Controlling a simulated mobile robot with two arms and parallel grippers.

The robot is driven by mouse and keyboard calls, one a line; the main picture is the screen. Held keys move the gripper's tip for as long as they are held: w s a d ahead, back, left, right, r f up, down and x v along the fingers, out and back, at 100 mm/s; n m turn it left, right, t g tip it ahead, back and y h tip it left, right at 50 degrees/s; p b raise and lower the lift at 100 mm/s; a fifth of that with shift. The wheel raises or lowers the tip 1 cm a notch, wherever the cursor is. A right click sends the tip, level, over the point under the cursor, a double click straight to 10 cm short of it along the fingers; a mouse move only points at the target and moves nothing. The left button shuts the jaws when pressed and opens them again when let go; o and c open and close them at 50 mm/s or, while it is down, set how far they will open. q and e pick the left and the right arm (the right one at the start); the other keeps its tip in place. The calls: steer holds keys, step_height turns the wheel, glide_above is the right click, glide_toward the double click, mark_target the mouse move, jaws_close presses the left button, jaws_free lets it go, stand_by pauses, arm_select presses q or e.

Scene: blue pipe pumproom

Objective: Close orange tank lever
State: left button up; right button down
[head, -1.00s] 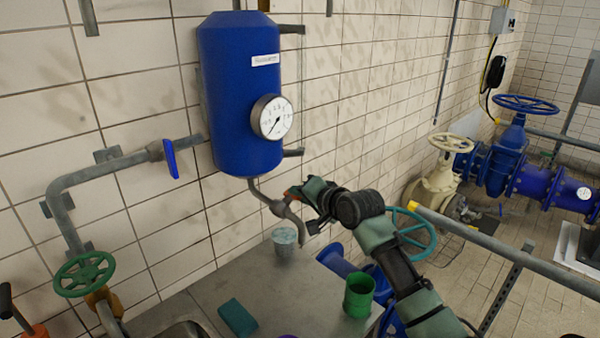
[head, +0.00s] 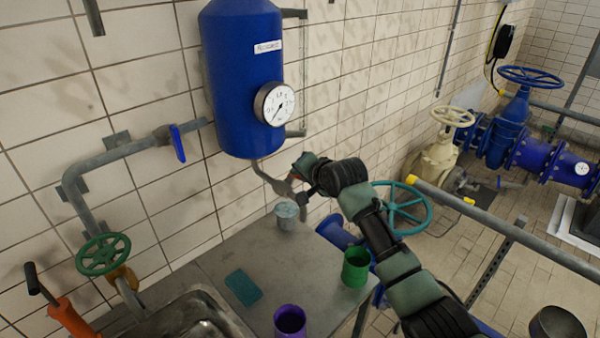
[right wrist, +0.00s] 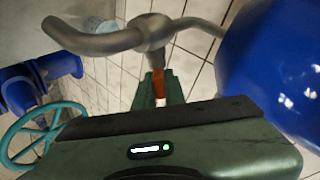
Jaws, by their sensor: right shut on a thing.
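The blue tank (head: 240,110) hangs on the tiled wall in the head view. A grey outlet pipe (head: 268,178) with a valve curves down from its bottom. The orange lever (right wrist: 159,84) sticks out of the valve body in the right wrist view, and its far end is hidden between my fingers. My right gripper (head: 302,172) is shut on this lever, close beside the outlet pipe. It also shows in the right wrist view (right wrist: 159,100). My left gripper is not in view.
A grey cup (head: 286,217) stands on the worktop (head: 245,250) below the outlet. A green cup (head: 356,268), a purple cup (head: 290,321) and a teal sponge (head: 243,287) are also there. A teal handwheel (head: 402,208) is behind my right arm. A blue-handled pipe valve (head: 177,143) is at left.

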steer(key=c, duration=1.5)
jaws_free()
steer(key=shift+s, duration=0.1)
steer(key=shift+b+v, duration=1.4)
steer(key=shift+v, duration=2.45)
